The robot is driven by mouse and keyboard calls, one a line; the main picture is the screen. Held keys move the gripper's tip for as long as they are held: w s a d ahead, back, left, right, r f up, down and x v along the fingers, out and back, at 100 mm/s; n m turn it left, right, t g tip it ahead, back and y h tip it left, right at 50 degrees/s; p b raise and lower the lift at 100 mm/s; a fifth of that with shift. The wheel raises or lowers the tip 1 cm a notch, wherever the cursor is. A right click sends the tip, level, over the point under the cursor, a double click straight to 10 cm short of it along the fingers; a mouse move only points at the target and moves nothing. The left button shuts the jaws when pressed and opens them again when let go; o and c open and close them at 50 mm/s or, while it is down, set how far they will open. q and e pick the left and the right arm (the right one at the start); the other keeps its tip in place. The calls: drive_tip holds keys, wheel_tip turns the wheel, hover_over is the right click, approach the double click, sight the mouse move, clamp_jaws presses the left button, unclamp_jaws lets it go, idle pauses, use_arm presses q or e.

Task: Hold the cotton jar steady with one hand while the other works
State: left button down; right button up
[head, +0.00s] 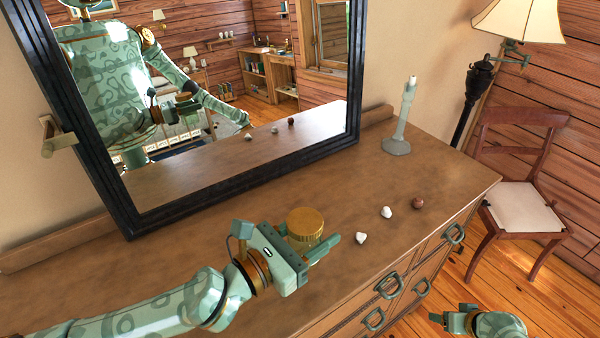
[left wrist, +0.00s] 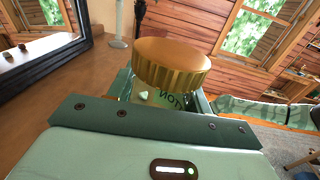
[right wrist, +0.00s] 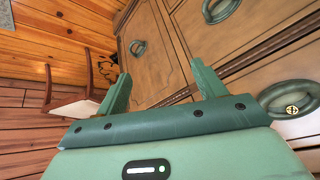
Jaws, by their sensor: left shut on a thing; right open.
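The cotton jar stands upright on the dresser top, with a ribbed gold lid (head: 305,222) on it; the lid also shows in the left wrist view (left wrist: 172,65). Part of the jar's lettering shows below the lid in that view. My left gripper (head: 318,246) is shut on the jar body, below the lid, and its fingers hide much of the body. My right gripper (right wrist: 160,90) is open and empty, in front of the dresser drawers; it shows at the lower right of the head view (head: 452,318).
Two white cotton-like balls (head: 361,238) (head: 386,212) and a brown ball (head: 417,203) lie on the dresser top (head: 200,280), right of the jar. A pale green candlestick-like object (head: 399,125) stands behind. A black-framed mirror (head: 355,100) is at the back. A chair (head: 525,207) stands at right.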

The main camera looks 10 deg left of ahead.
drive_tip(key=w+a+r+n+y, duration=0.1)
drive_tip(key=w+a+r+y, duration=0.1)
drive_tip(key=w+r, duration=0.5)
drive_tip(key=w+a+r+t+y, duration=0.1)
drive_tip(key=w+r, duration=0.2)
drive_tip(key=r, duration=0.7)
drive_tip(key=w+a+r+n+y, duration=0.1)
drive_tip(key=w+a+r+y, duration=0.1)
drive_tip(key=w+r, duration=0.5)
drive_tip(key=s+a+r+g+y, duration=0.2)
drive_tip(key=s+a+r, duration=0.1)
drive_tip(key=a+r, duration=0.8)
wheel_tip(320, 180, up, 16)
drive_tip(key=f+n+g+h, duration=0.1)
drive_tip(key=g+h, duration=0.4)
drive_tip(key=h, duration=0.3)
hover_over(300, 221)
drive_tip(key=shift+w+a+r, duration=0.2)
drive_tip(key=shift+w+r, duration=0.05)
drive_tip(key=shift+w, duration=0.15)
drive_tip(key=shift+s+d+r+h, duration=0.1)
drive_tip(key=shift+s+h, duration=0.25)
drive_tip(key=shift+h, duration=0.15)
drive_tip(key=shift+s, duration=0.1)
wheel_tip(300, 221, down, 8)
drive_tip(key=shift+d+r, duration=0.1)
